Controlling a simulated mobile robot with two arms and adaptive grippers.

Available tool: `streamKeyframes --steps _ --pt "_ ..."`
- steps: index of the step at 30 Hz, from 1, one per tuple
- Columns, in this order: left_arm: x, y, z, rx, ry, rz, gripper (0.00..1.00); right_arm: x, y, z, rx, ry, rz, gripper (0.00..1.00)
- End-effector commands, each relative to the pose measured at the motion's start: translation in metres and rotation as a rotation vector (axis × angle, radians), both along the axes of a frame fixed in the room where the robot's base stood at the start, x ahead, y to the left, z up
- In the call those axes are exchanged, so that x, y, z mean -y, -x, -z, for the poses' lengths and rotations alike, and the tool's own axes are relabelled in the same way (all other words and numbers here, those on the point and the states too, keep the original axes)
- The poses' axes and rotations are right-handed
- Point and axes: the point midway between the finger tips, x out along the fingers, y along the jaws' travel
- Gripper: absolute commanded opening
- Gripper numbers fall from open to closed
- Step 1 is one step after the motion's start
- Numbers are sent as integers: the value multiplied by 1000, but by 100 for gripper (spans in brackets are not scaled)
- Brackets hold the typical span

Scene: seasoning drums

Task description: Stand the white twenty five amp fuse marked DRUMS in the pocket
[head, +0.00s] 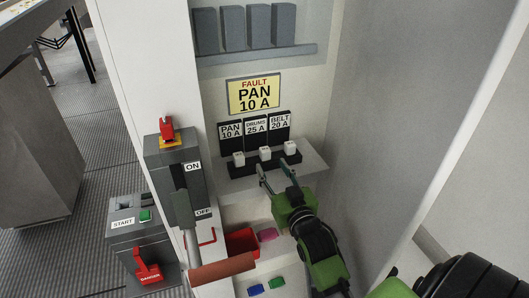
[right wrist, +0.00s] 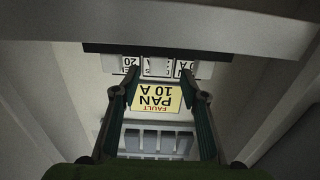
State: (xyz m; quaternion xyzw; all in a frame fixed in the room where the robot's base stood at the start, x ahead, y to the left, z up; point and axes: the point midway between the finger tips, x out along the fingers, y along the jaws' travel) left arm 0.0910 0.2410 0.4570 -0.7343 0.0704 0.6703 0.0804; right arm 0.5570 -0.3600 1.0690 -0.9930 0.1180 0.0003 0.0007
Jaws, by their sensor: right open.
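Three white fuses stand in a black holder (head: 246,171) on a small shelf in the cabinet. The middle white fuse (head: 265,153) is below the DRUMS 25 A label (head: 256,127); any writing on the fuse is too small to read. My right gripper (head: 273,166) is open and empty, its fingertips just in front of the holder near the middle and right fuses. In the right wrist view the open fingers (right wrist: 165,92) frame the upside-down fault sign (right wrist: 157,98), with no fuse between them. My left gripper is out of view. I cannot tell which opening is the pocket.
A PAN 10 A fault sign (head: 254,94) hangs above the labels. A lever switch box (head: 175,170) stands left of the opening. Below are a red tray (head: 239,243), a pink block (head: 267,234), a blue block (head: 255,289) and a green block (head: 277,283). The cabinet's grey wall (head: 410,110) is at right.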

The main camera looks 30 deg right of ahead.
Motion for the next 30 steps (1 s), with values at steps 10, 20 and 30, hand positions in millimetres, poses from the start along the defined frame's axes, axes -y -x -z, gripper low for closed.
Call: streamKeyframes --steps 10,20,30 --pt "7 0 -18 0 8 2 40 9 -29 -8 1 1 -1 40" --pt "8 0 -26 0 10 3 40 17 -58 -5 0 1 -1 40" --pt "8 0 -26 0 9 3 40 17 -58 -4 -1 1 -1 6"
